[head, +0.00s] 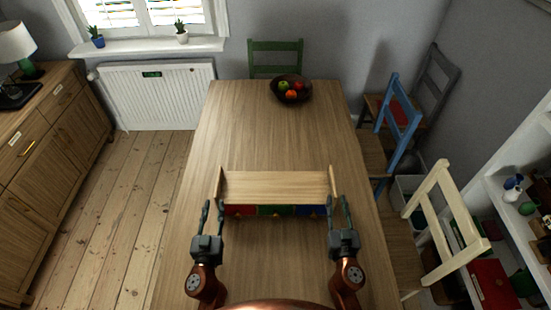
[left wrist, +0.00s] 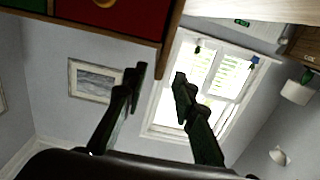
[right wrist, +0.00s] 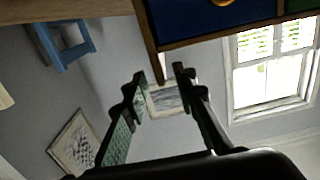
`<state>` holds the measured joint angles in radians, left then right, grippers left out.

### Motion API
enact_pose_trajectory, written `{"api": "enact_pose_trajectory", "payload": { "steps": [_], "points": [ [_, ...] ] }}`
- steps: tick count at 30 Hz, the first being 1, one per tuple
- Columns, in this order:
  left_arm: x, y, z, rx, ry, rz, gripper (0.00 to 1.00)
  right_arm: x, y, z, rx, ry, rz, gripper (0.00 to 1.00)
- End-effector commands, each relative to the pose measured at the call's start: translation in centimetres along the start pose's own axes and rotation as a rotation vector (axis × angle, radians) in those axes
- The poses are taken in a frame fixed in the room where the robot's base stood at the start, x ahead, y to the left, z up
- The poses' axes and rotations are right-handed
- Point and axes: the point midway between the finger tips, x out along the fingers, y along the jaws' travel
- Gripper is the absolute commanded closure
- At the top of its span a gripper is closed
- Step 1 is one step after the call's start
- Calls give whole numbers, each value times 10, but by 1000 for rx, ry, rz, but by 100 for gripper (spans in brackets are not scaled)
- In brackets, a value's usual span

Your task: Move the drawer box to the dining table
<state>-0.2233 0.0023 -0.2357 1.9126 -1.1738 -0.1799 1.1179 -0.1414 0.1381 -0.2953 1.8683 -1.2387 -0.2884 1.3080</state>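The drawer box (head: 275,186) is over the dining table (head: 250,130), in front of me. It has a pale wood top, raised side boards and red, green and blue drawer fronts with yellowish handles. I cannot tell whether its underside touches the tabletop. My left gripper (head: 213,212) is at its left side board, with fingers parted around the board's end; the left wrist view shows the red drawer (left wrist: 125,15). My right gripper (head: 338,212) is likewise at the right side board, fingers parted; the right wrist view shows the blue drawer (right wrist: 200,12).
A fruit bowl (head: 290,89) stands at the table's far end. A green chair (head: 275,46) is behind it. A blue chair (head: 400,115) and a cream chair (head: 440,215) are on the right. A sideboard (head: 50,135) stands left. The tabletop between box and bowl is clear.

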Motion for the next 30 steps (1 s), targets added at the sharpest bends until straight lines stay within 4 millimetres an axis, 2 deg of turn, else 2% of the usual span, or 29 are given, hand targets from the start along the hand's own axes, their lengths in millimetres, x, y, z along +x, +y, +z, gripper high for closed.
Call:
{"api": "enact_pose_trajectory", "payload": {
  "steps": [3,7,23,26,30],
  "points": [
    [0,0,0,0,0,0,74,-14,0,1,2,-1,1,74],
    [0,0,0,0,0,0,74,-20,0,0,1,0,0,74],
    [0,0,-1,0,0,0,74,-21,0,-1,0,1,-1,74],
    [0,0,-11,0,5,0,74,-21,0,-11,0,6,-1,74],
    [-1,0,-43,0,18,0,74,-22,0,-43,0,19,-1,74]
  ]
}}
